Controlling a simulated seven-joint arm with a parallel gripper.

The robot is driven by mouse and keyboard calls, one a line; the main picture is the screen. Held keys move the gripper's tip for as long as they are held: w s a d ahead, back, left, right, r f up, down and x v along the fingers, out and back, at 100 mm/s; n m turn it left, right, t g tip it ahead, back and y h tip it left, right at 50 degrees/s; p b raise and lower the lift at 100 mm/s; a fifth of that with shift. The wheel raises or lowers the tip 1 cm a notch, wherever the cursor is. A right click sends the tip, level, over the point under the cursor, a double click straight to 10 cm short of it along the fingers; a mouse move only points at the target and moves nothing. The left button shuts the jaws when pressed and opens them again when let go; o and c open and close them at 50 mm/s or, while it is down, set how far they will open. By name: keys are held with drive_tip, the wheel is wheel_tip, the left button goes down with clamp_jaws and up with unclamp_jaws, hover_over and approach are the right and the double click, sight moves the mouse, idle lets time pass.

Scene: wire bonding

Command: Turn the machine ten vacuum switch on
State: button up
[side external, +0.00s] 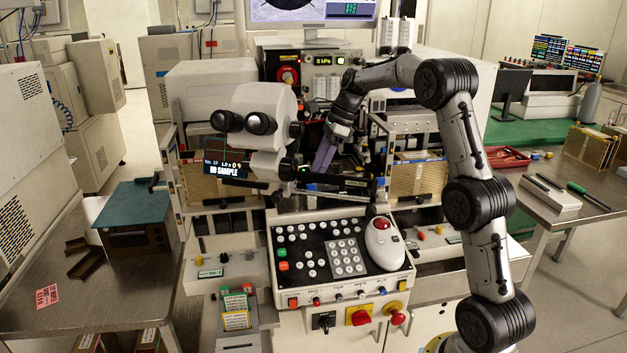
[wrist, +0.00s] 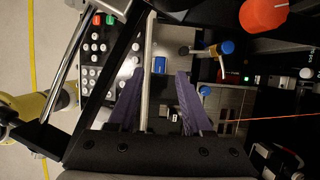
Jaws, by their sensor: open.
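The machine (side external: 340,240) stands in the middle of the side view, with a small screen (side external: 224,170) reading "No. 10" and "NO SAMPLE". Behind the microscope, an upper panel carries a "0 kPa" readout (side external: 318,60) and small controls. I cannot tell for certain which control is the vacuum switch. My gripper (side external: 325,152) is behind and right of the microscope, pointing down, partly hidden. In the wrist view my gripper (wrist: 159,74) has its purple fingers apart with nothing held between them. A blue knob (wrist: 227,47) and a small green light (wrist: 257,79) lie to their right.
The microscope (side external: 262,115) and a dark horizontal bar (side external: 335,190) crowd the gripper. The keypad console (side external: 340,250) with a trackball (side external: 383,243) is in front. An orange-red knob (wrist: 263,14) is at the wrist view's top right. Side tables stand left and right.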

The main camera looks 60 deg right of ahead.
sight(311, 184)
drive_tip(key=shift+x, duration=2.15)
clamp_jaws()
